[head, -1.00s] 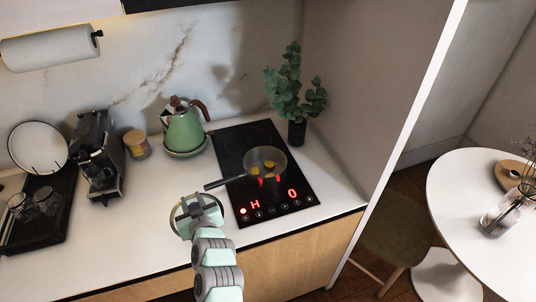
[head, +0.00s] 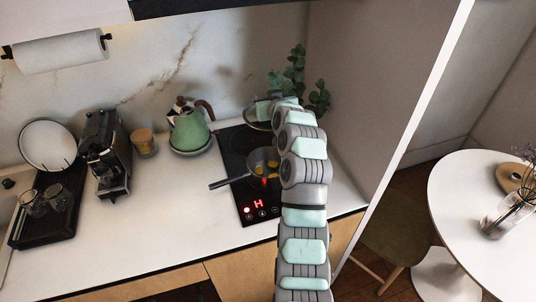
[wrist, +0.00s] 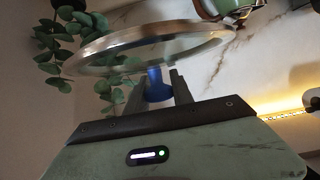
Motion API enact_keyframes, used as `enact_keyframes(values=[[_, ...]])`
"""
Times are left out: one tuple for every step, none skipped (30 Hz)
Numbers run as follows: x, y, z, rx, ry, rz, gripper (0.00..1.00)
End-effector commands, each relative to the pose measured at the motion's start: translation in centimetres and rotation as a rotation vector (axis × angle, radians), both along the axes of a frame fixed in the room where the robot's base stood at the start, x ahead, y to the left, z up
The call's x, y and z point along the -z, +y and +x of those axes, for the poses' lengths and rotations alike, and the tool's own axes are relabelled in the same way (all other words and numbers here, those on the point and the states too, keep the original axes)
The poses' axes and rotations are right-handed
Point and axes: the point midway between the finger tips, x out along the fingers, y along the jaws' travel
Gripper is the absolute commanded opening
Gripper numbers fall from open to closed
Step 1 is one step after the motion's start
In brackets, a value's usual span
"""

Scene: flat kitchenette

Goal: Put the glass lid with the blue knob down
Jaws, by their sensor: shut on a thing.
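The round glass lid has a metal rim (wrist: 205,48) and a blue knob (wrist: 158,84). In the wrist view my gripper (wrist: 156,92) is shut on the knob, with a finger on each side. In the head view the lid (head: 252,118) shows partly over the back of the black hob, below the plant. My gripper (head: 270,102) and arm hide much of it. I cannot tell whether the lid touches the hob.
A pan (head: 262,158) with yellow pieces stands on the hob (head: 233,143), its handle to the left. A green kettle (head: 188,132) stands left of the lid. A leafy plant (head: 297,68) is close behind. Free counter (head: 165,205) lies front left.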

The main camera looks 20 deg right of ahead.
Motion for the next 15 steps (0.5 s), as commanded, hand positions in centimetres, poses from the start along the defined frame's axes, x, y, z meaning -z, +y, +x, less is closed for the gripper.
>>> enact_keyframes(values=[[1.0,0.0,0.0,0.0,0.006,0.004,0.0],[1.7,0.0,0.0,0.0,0.008,0.005,0.0],[2.8,0.0,-0.1,0.002,0.009,0.005,0.0],[3.7,0.0,-0.1,0.001,0.009,0.004,0.0],[4.6,0.0,-0.1,0.002,0.011,0.005,0.0],[5.7,0.0,-0.1,0.002,0.012,0.005,0.0],[6.5,0.0,-0.1,0.001,0.011,0.004,0.0],[7.1,-0.1,-0.1,0.001,0.008,0.004,0.0],[8.1,-0.1,-0.1,0.002,0.006,0.004,0.0],[9.0,-0.1,-0.1,0.002,0.008,0.004,0.0],[9.9,-0.1,-0.1,0.001,0.009,0.004,0.0],[11.0,-0.1,-0.1,0.003,0.008,0.005,0.0],[11.8,0.0,-0.1,0.002,0.009,0.005,0.0],[12.5,0.1,-0.1,0.0,0.01,0.006,0.0],[13.3,0.1,-0.1,0.0,0.008,0.004,0.0]])
